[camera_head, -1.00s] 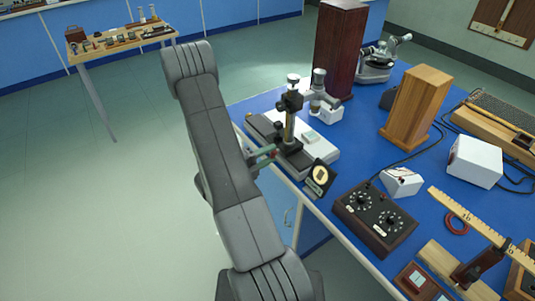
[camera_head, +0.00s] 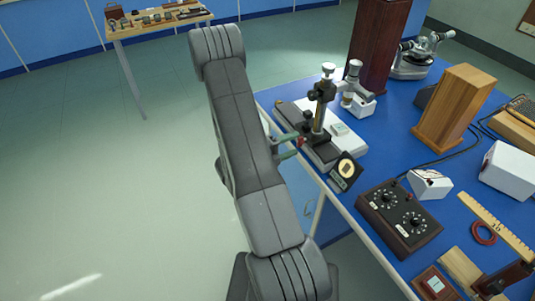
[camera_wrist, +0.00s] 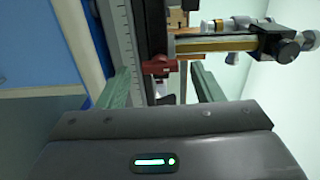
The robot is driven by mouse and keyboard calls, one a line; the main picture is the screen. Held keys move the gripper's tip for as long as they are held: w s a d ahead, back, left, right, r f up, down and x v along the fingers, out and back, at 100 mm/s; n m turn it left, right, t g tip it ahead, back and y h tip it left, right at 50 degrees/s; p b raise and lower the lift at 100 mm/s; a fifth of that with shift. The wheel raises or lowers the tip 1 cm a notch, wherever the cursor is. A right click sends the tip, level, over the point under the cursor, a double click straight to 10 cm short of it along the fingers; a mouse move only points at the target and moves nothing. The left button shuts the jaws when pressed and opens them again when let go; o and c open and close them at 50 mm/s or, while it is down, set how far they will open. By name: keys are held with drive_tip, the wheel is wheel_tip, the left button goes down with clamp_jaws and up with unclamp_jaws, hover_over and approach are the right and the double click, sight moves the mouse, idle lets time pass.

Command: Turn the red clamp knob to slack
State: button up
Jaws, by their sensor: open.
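The red clamp knob (camera_wrist: 158,66) shows in the wrist view on the dark rail of a bench instrument, at the foot of its brass column (camera_wrist: 215,45). A gap shows on both sides, and I cannot see contact. In the head view my gripper (camera_head: 291,146) is at the instrument's near edge, partly behind my arm.
The instrument (camera_head: 318,120) stands at the blue bench's left edge. A black square dial (camera_head: 345,172) sits close by. A knobbed box (camera_head: 400,218), a wooden block (camera_head: 455,107) and a white box (camera_head: 510,170) stand farther right. Open floor lies left.

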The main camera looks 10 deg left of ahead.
drive_tip(key=b+v, duration=0.1)
drive_tip(key=v, duration=1.1)
drive_tip(key=shift+b, duration=0.35)
drive_tip(key=p+x, duration=0.2)
drive_tip(key=x, duration=1.1)
drive_tip(key=shift+w+d, duration=0.15)
drive_tip(key=shift+d, duration=0.1)
